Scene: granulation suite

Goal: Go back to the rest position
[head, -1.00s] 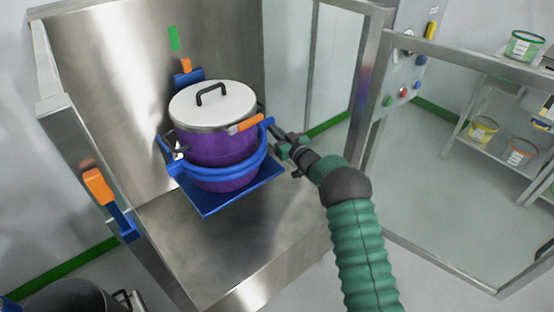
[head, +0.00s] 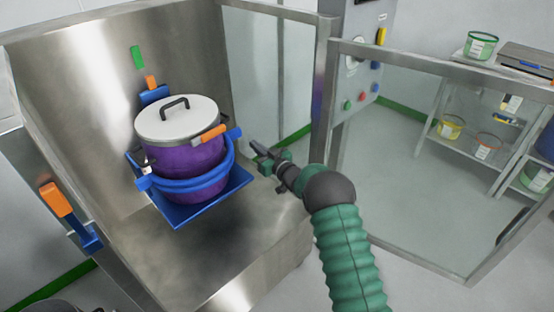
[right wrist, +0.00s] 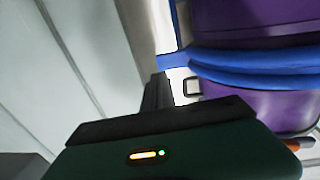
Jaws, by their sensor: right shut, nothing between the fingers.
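My right gripper (head: 262,157) is shut and empty. It is just right of the purple pot (head: 187,158), apart from it in the head view. The pot has a white lid (head: 176,119) with a dark handle and stands upright on a blue holder (head: 185,212), with a blue band around it. An orange-handled latch (head: 212,133) lies across the pot's front right rim. In the right wrist view the dark fingers (right wrist: 157,92) show beside the blue band (right wrist: 235,66) and the purple pot (right wrist: 265,105). My left gripper is not in view.
A steel enclosure (head: 75,70) surrounds the pot. An orange-and-blue lever (head: 56,199) sits on its left wall. A framed glass door (head: 400,150) stands open at right, beside a panel with buttons (head: 358,75). Shelves with several tubs (head: 480,45) stand behind the glass.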

